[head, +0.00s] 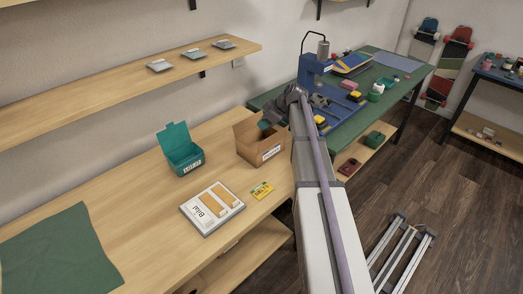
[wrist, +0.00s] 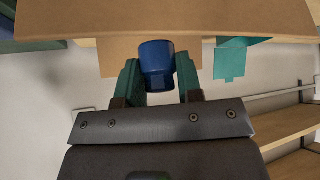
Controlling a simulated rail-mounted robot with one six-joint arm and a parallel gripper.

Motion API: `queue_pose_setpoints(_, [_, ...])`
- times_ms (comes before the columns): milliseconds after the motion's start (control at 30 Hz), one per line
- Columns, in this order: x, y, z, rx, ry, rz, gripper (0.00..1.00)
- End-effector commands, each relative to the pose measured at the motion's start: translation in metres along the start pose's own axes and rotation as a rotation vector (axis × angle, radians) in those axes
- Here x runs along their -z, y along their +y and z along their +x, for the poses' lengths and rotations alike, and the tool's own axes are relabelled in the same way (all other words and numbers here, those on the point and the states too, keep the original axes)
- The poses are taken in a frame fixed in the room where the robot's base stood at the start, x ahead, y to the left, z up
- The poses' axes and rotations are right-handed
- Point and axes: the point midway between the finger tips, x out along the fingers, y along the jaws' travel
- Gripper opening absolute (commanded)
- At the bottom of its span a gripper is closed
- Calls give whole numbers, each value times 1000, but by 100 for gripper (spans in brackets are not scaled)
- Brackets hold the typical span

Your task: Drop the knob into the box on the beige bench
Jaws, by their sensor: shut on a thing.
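The blue knob (wrist: 156,66) is held between the two teal fingers of my gripper (wrist: 160,80) in the wrist view. In the head view my gripper (head: 266,124) is at the open top of the cardboard box (head: 270,154), and the knob cannot be made out there. The box stands with flaps open on the beige bench (head: 130,190). Its cardboard (wrist: 190,20) fills the top of the wrist view, behind the knob. I cannot tell how far the knob is inside the rim.
A teal open box (head: 183,152) stands left of the cardboard box. A wall shelf (head: 120,80) is above. A green-topped bench (head: 395,90) with tools is at the right.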

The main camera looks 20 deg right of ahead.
Motion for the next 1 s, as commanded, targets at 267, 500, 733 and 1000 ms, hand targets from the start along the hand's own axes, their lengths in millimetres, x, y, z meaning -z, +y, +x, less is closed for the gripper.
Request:
queue_pose_setpoints(267, [-1,0,1,0,0,0,35])
queue_pose_setpoints(500, [-1,0,1,0,0,0,58])
queue_pose_setpoints(733, [-1,0,1,0,0,0,63])
queue_pose_setpoints(1000, [4,0,-30,-1,0,1,63])
